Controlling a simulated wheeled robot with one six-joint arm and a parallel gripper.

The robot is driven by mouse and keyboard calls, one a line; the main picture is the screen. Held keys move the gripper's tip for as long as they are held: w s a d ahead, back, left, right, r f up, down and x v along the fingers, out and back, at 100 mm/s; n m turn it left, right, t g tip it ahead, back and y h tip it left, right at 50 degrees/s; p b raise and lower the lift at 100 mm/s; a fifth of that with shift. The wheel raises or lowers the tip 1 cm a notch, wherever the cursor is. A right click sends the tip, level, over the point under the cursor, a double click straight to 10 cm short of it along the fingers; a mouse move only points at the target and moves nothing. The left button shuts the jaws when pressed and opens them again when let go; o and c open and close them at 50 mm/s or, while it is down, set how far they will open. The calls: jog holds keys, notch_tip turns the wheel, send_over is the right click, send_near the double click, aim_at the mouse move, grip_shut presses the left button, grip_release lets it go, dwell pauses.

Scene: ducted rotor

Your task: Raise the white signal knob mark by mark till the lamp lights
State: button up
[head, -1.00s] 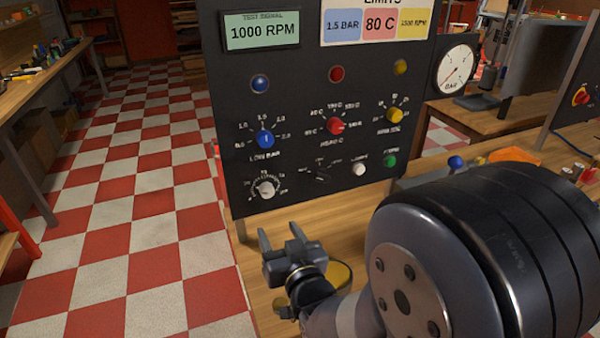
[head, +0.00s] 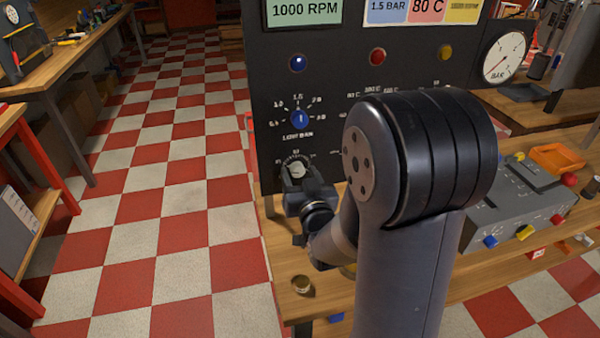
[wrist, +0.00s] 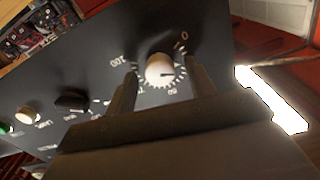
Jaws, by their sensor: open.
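The white signal knob (head: 296,168) is at the lower left of the dark panel, partly hidden behind my gripper (head: 296,180). In the wrist view the white knob (wrist: 159,69) sits between the two fingers of my gripper (wrist: 160,76), which are open, one on each side. I cannot tell whether either finger touches it. Its dial reads from 0 to 100, and its dark pointer line points right in the picture, towards the low part. The blue lamp (head: 298,63) shows a small bright spot; the red lamp (head: 377,56) and yellow lamp (head: 446,53) look dark.
The blue knob (head: 299,119) is just above my gripper. In the wrist view a black knob (wrist: 72,101) and another white knob (wrist: 27,115) are to the left. A grey box (head: 510,205) with coloured parts stands at the right. Checkered floor (head: 165,200) is free at the left.

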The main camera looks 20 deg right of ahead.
jog(key=shift+w, duration=0.2)
jog(key=c, duration=1)
jog(key=shift+o, duration=0.2)
jog(key=shift+f+b, duration=0.1)
jog(key=shift+b, duration=0.4)
